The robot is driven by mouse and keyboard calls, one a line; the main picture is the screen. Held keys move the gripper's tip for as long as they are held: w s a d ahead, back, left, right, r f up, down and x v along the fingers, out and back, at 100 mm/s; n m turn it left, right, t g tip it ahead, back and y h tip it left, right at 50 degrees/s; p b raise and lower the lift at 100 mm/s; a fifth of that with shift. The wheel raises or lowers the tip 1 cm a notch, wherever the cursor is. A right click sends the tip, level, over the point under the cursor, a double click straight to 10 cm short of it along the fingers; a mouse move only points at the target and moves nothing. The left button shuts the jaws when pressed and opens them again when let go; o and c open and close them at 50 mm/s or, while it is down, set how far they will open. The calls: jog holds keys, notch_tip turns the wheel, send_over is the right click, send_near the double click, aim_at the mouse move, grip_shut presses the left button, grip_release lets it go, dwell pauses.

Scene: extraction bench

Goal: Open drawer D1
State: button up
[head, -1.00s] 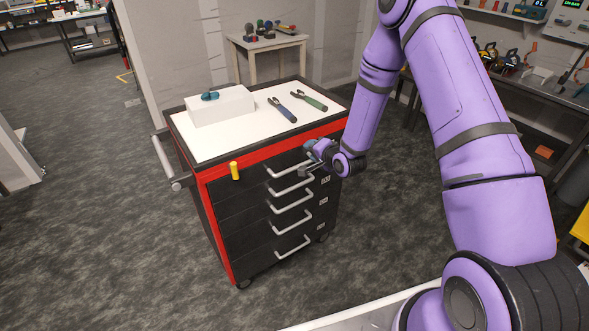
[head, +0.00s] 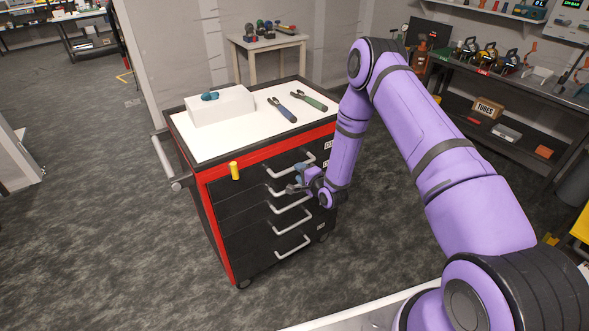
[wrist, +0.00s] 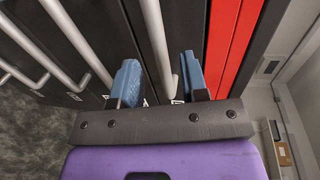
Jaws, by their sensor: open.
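The tool cabinet is black with a red trim (head: 221,170) and a stack of shut drawers with pale bar handles. My gripper (head: 293,188) is open in front of the upper drawers, covering part of the second handle. In the wrist view, the handle nearest the red trim (wrist: 157,45) shows between the blue fingers of my gripper (wrist: 160,80). I cannot tell whether it lies within their reach.
A white box (head: 222,107) and two hand tools (head: 283,110) lie on the cabinet top. A side push bar (head: 165,160) sticks out left. A workbench stands at right. The floor left of the cabinet is clear.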

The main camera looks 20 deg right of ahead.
jog(key=shift+x, duration=2.2)
grip_shut()
